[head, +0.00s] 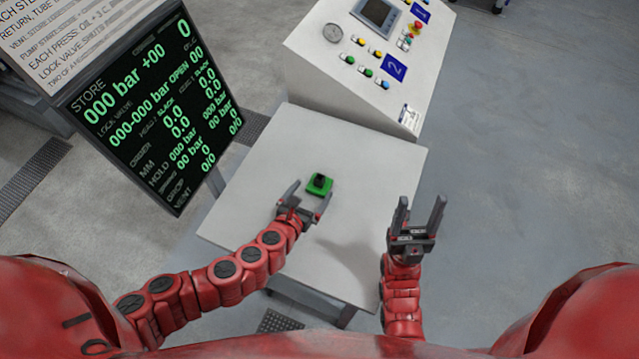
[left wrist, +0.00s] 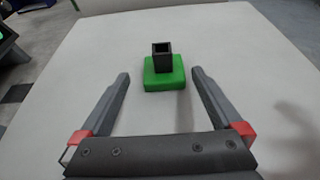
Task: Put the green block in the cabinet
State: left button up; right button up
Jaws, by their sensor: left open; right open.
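The green block (head: 326,188) lies on the white table, with a black square hollow piece (left wrist: 162,54) standing on top of it. The block also shows in the left wrist view (left wrist: 164,78), just beyond the fingertips and roughly centred between them. My left gripper (head: 311,192) is open and empty, low over the table, with its fingers pointing at the block. My right gripper (head: 421,208) is open and empty at the table's right edge, fingers pointing up in the picture. No storage cabinet with a visible opening can be made out.
The white table (head: 375,165) is otherwise bare. A sloped white control console (head: 365,95) with buttons and a gauge stands at its far edge. A black display board (head: 155,105) with green text stands to the left. Open grey floor lies to the right.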

aim_at(317, 185)
pick_arm(q)
jog(key=shift+w+d, duration=0.2)
jog(key=shift+w, duration=0.15)
jog(key=p+x, duration=0.1)
jog(key=x, duration=0.2)
jog(key=shift+d+r+p, duration=0.2)
jog(key=shift+p, duration=0.15)
jog(key=shift+w+d+f, duration=0.25)
jog(key=shift+w+f, duration=0.1)
jog(key=shift+w, duration=0.1)
jog(key=c, duration=1.4)
jog(key=shift+r, duration=0.15)
